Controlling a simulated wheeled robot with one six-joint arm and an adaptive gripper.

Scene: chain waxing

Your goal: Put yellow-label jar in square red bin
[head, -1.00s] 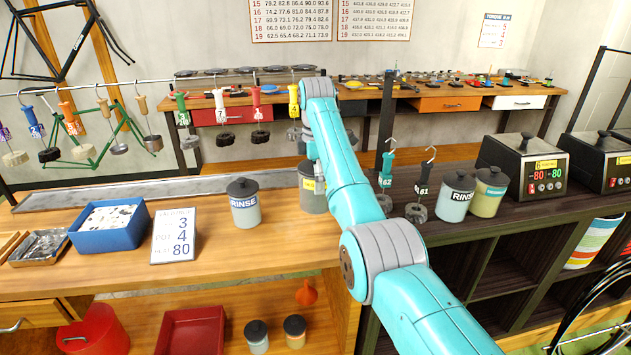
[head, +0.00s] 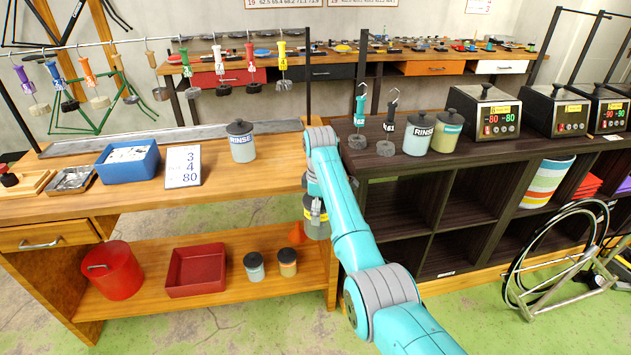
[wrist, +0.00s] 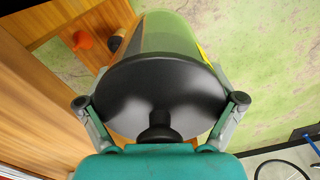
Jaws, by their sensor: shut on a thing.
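My gripper (wrist: 161,100) is shut on the yellow-label jar (wrist: 160,85), with a finger on each side of its black lid. In the head view the yellow-label jar (head: 316,229) hangs below bench-top height, by the right end of the wooden bench, partly hidden by my arm. A strip of its yellow label shows in both views. The square red bin (head: 172,278) sits on the bench's lower shelf, left of the jar and apart from it. It looks empty.
On the lower shelf (head: 140,301) are a round red bin (head: 110,272), two small black-lidded jars (head: 254,267) (head: 287,263) and an orange funnel (head: 297,233). The bench top (head: 240,184) overhangs the shelf. A dark cubby unit (head: 460,205) stands to the right.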

